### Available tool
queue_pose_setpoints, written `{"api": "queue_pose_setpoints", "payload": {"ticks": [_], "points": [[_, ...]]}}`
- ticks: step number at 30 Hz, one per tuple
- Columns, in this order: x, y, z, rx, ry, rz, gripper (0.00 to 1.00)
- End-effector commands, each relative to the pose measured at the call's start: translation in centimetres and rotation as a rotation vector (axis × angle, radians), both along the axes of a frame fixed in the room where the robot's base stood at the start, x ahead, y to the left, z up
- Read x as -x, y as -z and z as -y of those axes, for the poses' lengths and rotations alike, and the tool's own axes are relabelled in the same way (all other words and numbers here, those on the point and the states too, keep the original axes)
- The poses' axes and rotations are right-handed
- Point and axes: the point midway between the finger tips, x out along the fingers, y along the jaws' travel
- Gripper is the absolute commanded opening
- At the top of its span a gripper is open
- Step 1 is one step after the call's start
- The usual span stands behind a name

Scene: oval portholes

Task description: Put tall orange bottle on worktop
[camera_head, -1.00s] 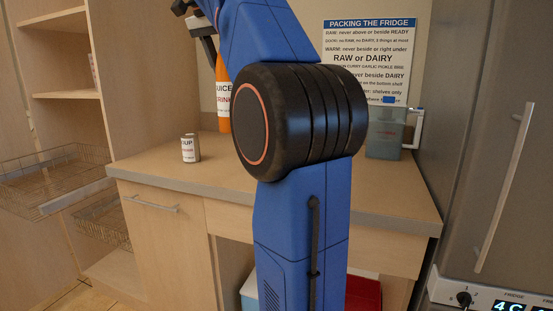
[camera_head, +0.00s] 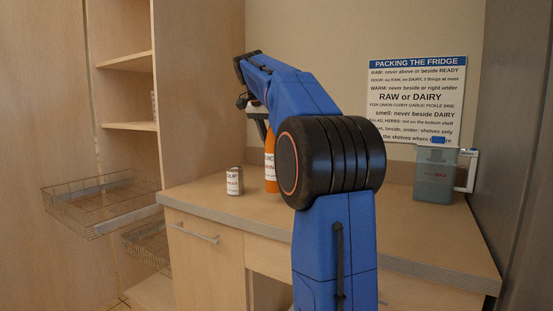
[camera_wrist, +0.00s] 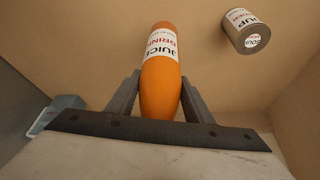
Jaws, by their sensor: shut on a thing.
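The tall orange bottle (camera_head: 270,172) has a white label reading juice drink. It is upright at the worktop (camera_head: 215,195), beside the soup can; I cannot tell whether its base touches the surface. My arm hides its right side in the head view. In the wrist view the orange bottle (camera_wrist: 160,75) lies between the two grey fingers of my gripper (camera_wrist: 157,97), which is shut on it. In the head view my gripper (camera_head: 262,122) is at the bottle's top, mostly hidden by my arm.
A soup can (camera_head: 234,181) stands left of the bottle. A blue-grey pitcher (camera_head: 435,175) stands at the right of the worktop. Wire baskets (camera_head: 100,203) stick out at the left. A sign (camera_head: 416,97) hangs on the back wall. The front worktop is clear.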

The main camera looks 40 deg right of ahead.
Motion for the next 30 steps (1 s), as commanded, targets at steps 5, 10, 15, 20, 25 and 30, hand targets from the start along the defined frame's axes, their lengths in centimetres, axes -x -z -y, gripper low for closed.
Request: {"api": "queue_pose_setpoints", "payload": {"ticks": [5,10,15,20,25,30], "points": [[0.1,1.1,0.0,0.001,0.001,0.001,0.00],[0.1,3.2,0.0,0.001,0.000,0.001,0.00],[0.1,4.0,0.0,0.001,0.000,0.002,0.00],[0.0,3.9,0.0,0.001,0.000,0.002,0.00],[0.0,4.1,0.0,0.001,0.000,0.002,0.00],[0.0,4.2,0.0,0.000,0.001,0.001,0.65]]}}
